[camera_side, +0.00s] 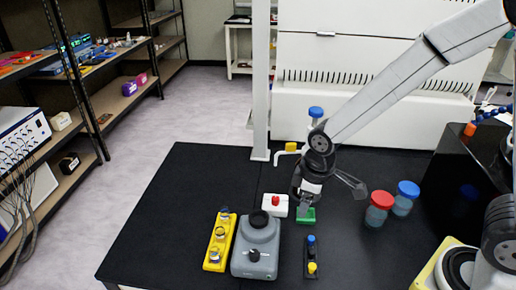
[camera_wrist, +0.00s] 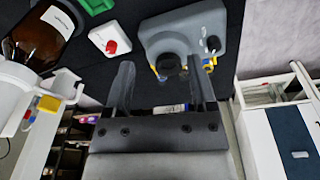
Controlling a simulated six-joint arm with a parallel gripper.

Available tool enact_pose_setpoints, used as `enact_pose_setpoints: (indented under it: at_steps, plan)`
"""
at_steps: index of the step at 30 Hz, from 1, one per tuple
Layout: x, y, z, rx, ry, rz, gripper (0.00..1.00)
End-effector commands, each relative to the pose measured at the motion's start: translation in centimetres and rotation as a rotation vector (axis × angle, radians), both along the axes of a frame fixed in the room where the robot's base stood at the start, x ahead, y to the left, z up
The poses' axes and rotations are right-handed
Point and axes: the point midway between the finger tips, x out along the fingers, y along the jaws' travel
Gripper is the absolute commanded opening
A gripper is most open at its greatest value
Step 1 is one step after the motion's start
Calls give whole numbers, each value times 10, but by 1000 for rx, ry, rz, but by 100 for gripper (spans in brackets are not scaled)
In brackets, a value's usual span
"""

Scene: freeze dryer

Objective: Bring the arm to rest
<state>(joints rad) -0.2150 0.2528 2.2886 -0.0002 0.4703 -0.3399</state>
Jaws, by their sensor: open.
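My gripper (camera_side: 333,200) hangs over the black table (camera_side: 180,190), a little above the small items, with its fingers spread. The arm reaches in from the upper right and bends down at the wrist. A grey mixer-like device (camera_side: 256,245) stands to the left of the gripper; it also shows beyond the fingertips in the wrist view (camera_wrist: 185,35). The gripper hides part of the table near the green block (camera_side: 305,217).
A yellow rack (camera_side: 219,242), a white box with a red button (camera_side: 275,205) and a black holder (camera_side: 311,262) stand nearby. Red-lidded (camera_side: 379,210) and blue-lidded (camera_side: 404,199) jars stand right of the gripper. A brown bottle (camera_wrist: 38,38) shows close in the wrist view. The table's left is clear.

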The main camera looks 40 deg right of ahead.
Motion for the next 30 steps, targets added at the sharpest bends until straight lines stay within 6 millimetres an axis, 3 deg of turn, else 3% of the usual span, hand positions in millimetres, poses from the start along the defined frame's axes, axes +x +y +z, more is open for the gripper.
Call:
enact_pose_setpoints:
  at_steps: [3,10,16,30]
  plan:
    - [-19,-31,9,24,-35,-200,73]
    - [-48,-66,16,62,-82,-471,73]
    - [-58,-74,16,73,-95,-551,73]
    - [-58,-74,16,73,-95,-553,73]
